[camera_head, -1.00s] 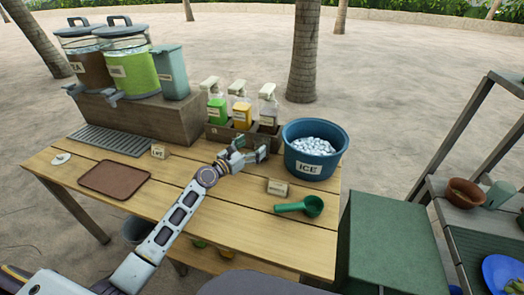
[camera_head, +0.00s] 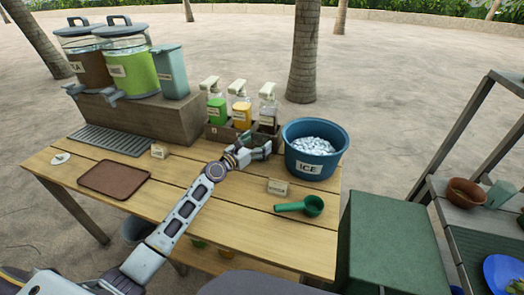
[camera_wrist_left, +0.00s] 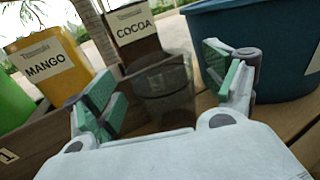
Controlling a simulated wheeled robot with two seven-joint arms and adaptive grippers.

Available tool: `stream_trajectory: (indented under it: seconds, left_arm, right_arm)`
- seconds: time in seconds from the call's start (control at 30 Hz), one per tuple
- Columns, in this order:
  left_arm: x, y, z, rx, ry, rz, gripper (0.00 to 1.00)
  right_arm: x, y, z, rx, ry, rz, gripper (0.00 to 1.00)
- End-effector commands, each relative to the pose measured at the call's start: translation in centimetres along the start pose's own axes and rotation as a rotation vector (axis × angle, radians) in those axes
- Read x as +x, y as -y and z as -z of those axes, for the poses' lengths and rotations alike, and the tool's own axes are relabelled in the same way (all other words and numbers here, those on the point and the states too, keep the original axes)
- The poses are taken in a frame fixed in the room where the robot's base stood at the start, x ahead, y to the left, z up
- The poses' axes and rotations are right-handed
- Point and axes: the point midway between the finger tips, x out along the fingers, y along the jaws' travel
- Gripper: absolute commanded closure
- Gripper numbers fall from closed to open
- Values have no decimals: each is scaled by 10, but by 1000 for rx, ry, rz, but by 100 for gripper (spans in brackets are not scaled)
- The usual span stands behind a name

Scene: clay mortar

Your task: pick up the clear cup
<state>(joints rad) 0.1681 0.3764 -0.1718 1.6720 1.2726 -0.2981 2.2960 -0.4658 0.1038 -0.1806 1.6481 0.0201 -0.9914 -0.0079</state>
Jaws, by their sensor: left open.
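The clear cup (camera_wrist_left: 168,94) is see-through and stands upright on the wooden table in front of the COCOA bottle. In the left wrist view it sits ahead of and between the spread fingers of my left gripper (camera_wrist_left: 160,88), with no clear contact. My left gripper (camera_head: 254,150) is open, low over the table between the bottle rack and the ice tub. In the head view its fingers largely cover the cup. My right gripper is not in view.
The blue ICE tub (camera_head: 309,166) stands close on the right of the gripper. The bottle rack (camera_head: 218,134), with the MANGO bottle (camera_wrist_left: 50,66) and COCOA bottle (camera_wrist_left: 131,32), is just behind. A small sign (camera_head: 278,187) and green scoop (camera_head: 306,206) lie nearer the front.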

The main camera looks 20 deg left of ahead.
Motion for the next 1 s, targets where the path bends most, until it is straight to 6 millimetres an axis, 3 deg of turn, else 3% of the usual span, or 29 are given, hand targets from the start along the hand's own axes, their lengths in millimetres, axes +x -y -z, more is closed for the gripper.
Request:
stream_trajectory:
  seconds: [0.33,0.9,1.0]
  left_arm:
    - [24,1,0,0,0,1,15]
    - [26,1,0,0,0,0,15]
    - [26,1,0,0,0,0,26]
  right_arm:
    - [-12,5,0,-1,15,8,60]
    - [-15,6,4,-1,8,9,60]
    - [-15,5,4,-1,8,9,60]
